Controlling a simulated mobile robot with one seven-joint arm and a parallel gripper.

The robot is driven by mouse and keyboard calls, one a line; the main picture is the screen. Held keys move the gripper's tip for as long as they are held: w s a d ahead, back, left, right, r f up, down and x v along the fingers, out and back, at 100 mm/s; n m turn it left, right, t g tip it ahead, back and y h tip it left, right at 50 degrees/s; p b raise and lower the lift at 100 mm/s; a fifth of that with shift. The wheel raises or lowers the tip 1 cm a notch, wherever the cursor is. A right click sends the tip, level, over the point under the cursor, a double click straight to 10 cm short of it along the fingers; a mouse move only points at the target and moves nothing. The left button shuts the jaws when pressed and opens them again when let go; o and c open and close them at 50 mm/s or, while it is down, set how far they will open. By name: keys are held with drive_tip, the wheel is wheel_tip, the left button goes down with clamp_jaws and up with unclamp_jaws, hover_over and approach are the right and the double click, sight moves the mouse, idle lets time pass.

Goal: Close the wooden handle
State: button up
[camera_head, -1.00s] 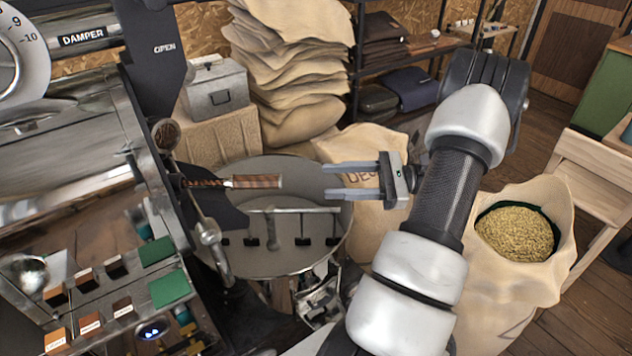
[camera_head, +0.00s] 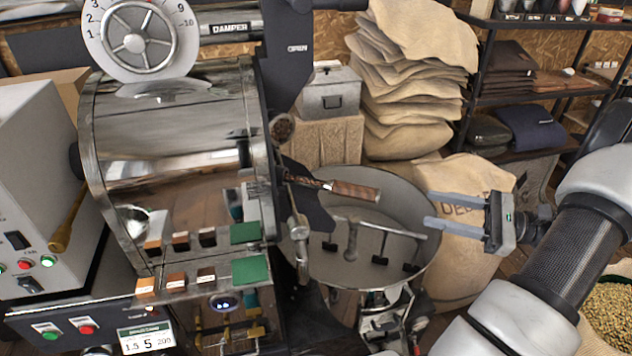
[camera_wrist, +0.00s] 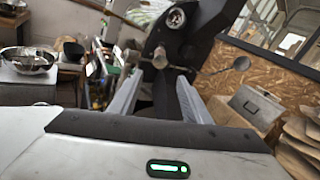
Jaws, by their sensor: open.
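The wooden handle (camera_head: 355,190) is a brown grip on a metal stem. It sticks out to the right from the roaster front, above the round cooling pan (camera_head: 340,265). In the wrist view its rounded end (camera_wrist: 160,58) shows nearly end-on, just above the line between my fingertips. My gripper (camera_head: 430,208) is open and empty to the right of the handle, its two fingers pointing at it, with a gap between. Its fingers also show in the wrist view (camera_wrist: 160,82). The handle's root is partly hidden by the dark plate.
The steel roaster drum (camera_head: 170,140) fills the left. The pan's stirring arms (camera_head: 352,240) lie below the handle. Stacked sacks (camera_head: 415,80) and a metal box (camera_head: 330,92) stand behind. A full sack (camera_head: 470,260) stands right of the pan, behind my gripper.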

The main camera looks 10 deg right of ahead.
drive_tip(key=c, duration=0.4)
drive_tip(key=shift+w+r+g, duration=0.1)
drive_tip(key=shift+r+g, duration=0.2)
drive_tip(key=shift+g, duration=0.2)
drive_tip(key=c, duration=0.3)
drive_tip(key=r+g+h, duration=0.1)
drive_tip(key=r+h, duration=0.1)
drive_tip(key=r+m+g+h+b, duration=0.1)
drive_tip(key=r+g+h, duration=0.1)
drive_tip(key=shift+w+a+r, duration=0.1)
drive_tip(key=shift+w+r, duration=0.1)
drive_tip(key=shift+r, duration=0.2)
clamp_jaws()
wheel_tip(320, 180, up, 6)
drive_tip(key=s+m+h+b, duration=0.1)
drive_tip(key=m+h, duration=0.1)
drive_tip(key=h, duration=0.1)
approach(379, 190)
drive_tip(key=d+f+x, duration=0.1)
drive_tip(key=x, duration=0.4)
drive_tip(key=shift+w+a+r+g+b, duration=0.1)
drive_tip(key=shift+w+a+g+b, duration=0.05)
drive_tip(key=shift+a+b, duration=0.15)
drive_tip(key=shift+w+a+r+g+b, duration=0.1)
drive_tip(key=shift+w+a+g+b, duration=0.05)
drive_tip(key=shift+a, duration=0.3)
drive_tip(key=shift+a, duration=0.1)
